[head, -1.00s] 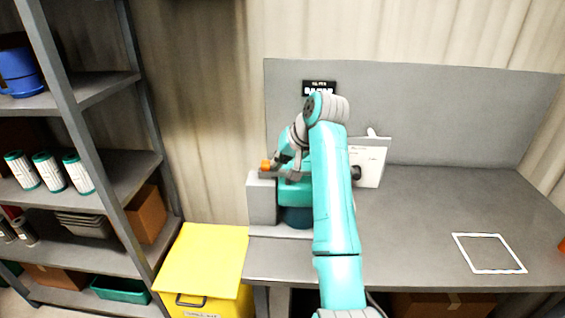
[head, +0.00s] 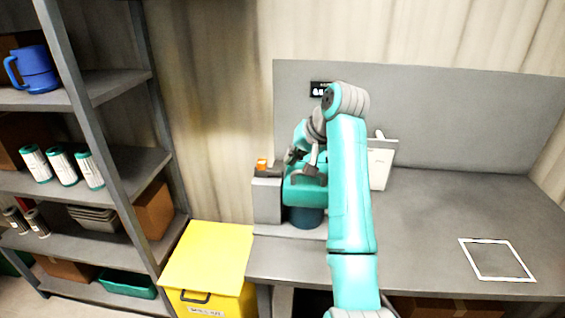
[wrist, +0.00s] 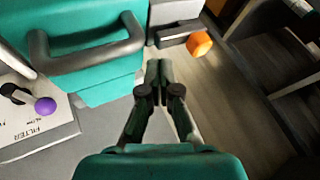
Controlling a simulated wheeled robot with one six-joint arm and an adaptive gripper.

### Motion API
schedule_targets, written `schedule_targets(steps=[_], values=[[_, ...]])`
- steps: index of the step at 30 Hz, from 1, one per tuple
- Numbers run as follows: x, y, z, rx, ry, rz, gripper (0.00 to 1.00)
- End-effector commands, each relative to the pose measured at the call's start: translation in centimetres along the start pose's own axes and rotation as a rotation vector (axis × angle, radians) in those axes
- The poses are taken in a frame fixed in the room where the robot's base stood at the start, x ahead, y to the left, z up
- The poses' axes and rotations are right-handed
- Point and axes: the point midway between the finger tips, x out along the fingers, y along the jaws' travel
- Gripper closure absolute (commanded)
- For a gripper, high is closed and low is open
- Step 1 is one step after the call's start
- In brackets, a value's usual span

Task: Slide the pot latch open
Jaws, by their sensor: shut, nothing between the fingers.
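The latch is a dark bar with an orange knob (head: 262,164) on top of a grey block (head: 267,200). The block stands left of a teal pot (head: 303,190) with a dark handle. In the wrist view the orange knob (wrist: 199,43) sits at the end of the bar, ahead and right of my fingertips. The pot's handle (wrist: 85,50) shows at the left there. My gripper (wrist: 159,66) is shut and empty, apart from the knob. In the head view my gripper (head: 293,155) is just right of the knob, partly hidden by my arm.
A white panel (head: 381,165) stands behind my arm; in the wrist view it reads FILTER and bears a purple knob (wrist: 45,105). A yellow bin (head: 207,256) is left of the bench, beside a loaded shelf. The bench's right side is clear around a white square outline (head: 497,260).

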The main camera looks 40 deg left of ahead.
Motion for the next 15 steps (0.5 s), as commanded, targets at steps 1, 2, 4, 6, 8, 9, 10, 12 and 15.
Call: schedule_targets(steps=[1,2,4,6,8,9,10,12,15], values=[[-1.2,0.1,-0.1,0.000,0.003,0.001,1.00],[-1.8,0.1,-0.1,0.001,0.002,0.001,1.00],[-3.2,0.1,-0.1,0.001,0.003,0.001,1.00],[-4.3,0.1,-0.1,0.001,0.002,0.000,1.00],[-5.2,0.1,0.0,0.001,0.001,0.001,1.00],[-5.7,0.1,0.0,0.001,0.001,0.001,1.00],[-6.0,0.1,0.0,0.001,0.001,0.001,1.00],[-6.5,0.1,0.0,0.001,-0.001,0.001,1.00],[-7.0,0.1,0.0,0.001,-0.001,0.001,1.00]])
